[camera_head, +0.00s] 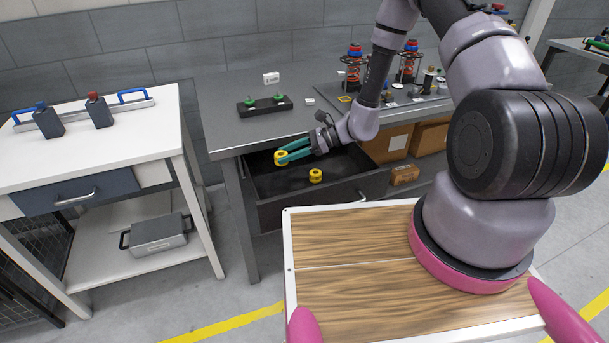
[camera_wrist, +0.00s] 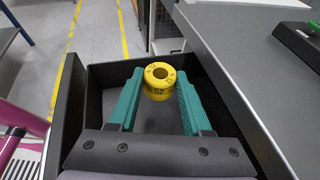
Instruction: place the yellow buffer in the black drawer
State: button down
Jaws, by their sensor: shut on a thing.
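The black drawer (camera_head: 325,202) is pulled open under the grey table in the head view. In the wrist view its dark wall (camera_wrist: 70,100) shows on the left. My gripper (camera_head: 283,155) has teal fingers and is over the drawer's left part. It is shut on a yellow buffer (camera_head: 280,158), a ring-like piece with a centre hole. In the wrist view the held buffer (camera_wrist: 158,82) sits between the fingertips of my gripper (camera_wrist: 158,88). A second yellow buffer (camera_head: 315,175) stands on the drawer floor, right of the gripper in the head view.
The grey table (camera_head: 225,110) above the drawer bears a black block with green knobs (camera_head: 264,104) and a fixture with red and black parts. Cardboard boxes (camera_head: 395,142) sit under it to the right. A white table (camera_head: 130,140) stands at the left.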

send_over(288, 190)
notch_tip(288, 190, down, 6)
jog(key=shift+r, duration=0.2)
jog(key=shift+w+f, duration=0.1)
jog(key=shift+f, duration=2.35)
jog(key=shift+f, duration=0.2)
jog(key=shift+c, duration=1.7)
grip_release()
jog(key=shift+r, duration=0.15)
